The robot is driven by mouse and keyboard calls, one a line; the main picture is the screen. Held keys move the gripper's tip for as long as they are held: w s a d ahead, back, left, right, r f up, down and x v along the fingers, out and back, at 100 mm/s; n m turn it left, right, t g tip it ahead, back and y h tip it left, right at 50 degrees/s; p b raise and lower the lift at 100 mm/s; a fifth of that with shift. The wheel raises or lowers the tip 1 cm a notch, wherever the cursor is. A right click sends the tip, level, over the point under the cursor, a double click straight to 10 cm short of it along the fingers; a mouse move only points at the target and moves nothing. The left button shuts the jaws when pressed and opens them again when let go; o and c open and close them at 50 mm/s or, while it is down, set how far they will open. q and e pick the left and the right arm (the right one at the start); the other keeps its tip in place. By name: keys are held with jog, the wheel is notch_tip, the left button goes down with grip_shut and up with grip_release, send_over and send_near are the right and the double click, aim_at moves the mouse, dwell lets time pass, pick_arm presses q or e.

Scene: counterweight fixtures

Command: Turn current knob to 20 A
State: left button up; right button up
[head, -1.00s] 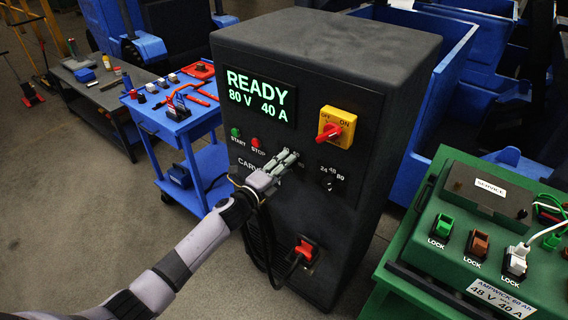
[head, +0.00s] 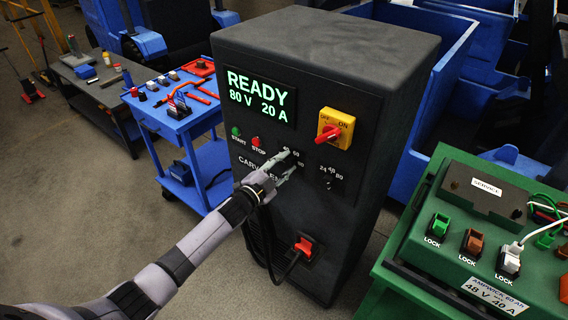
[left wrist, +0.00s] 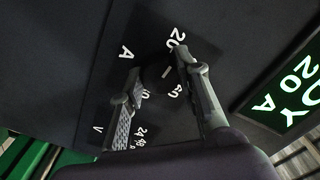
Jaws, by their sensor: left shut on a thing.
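The black charger cabinet (head: 300,70) has a lit display (head: 259,97) reading READY, 80 V 20 A. My left gripper (head: 288,161) is at the front panel, shut on the current knob. In the left wrist view the two fingers (left wrist: 160,75) sit on either side of the dark current knob (left wrist: 158,76), with a 20 mark near it. Fingers and shadow hide much of the knob. The voltage knob (head: 331,181), with 24, 48 and 80 marks, is to the right, apart from the gripper. My right gripper is not in view.
A yellow-and-red switch (head: 335,128) is above the voltage knob. The green START (head: 236,132) and red STOP (head: 256,142) buttons are near the gripper. A red plug (head: 304,248) with a black cable is below. A green battery unit (head: 470,240) stands at right.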

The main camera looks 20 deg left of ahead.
pick_arm(q)
jog(key=shift+f+n, duration=0.1)
jog(key=shift+n, duration=0.4)
jog(key=o, duration=1.1)
jog(key=shift+o, duration=0.2)
jog(key=v, duration=1.2)
